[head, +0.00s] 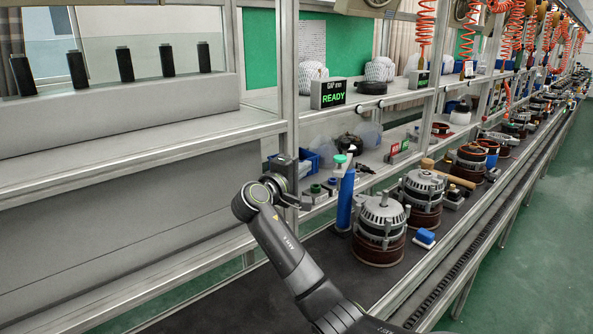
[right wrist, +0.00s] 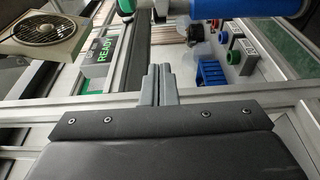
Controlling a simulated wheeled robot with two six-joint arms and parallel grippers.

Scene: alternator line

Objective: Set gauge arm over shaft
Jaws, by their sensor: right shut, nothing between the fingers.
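An alternator (head: 380,228) with a silver top and a short upright shaft (head: 384,199) stands on the dark belt in the head view. A blue post (head: 346,198) stands just left of it, with a green cap (head: 340,158) above. I cannot tell which part here is the gauge arm. My right gripper (head: 300,178) is left of the blue post, apart from the alternator. In the right wrist view its fingers (right wrist: 158,86) are together with nothing between them. A blue cylinder (right wrist: 245,8) crosses the top of that view. My left gripper is not in view.
More alternators (head: 422,190) follow along the belt. A blue-and-white block (head: 424,238) lies right of the nearest one.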

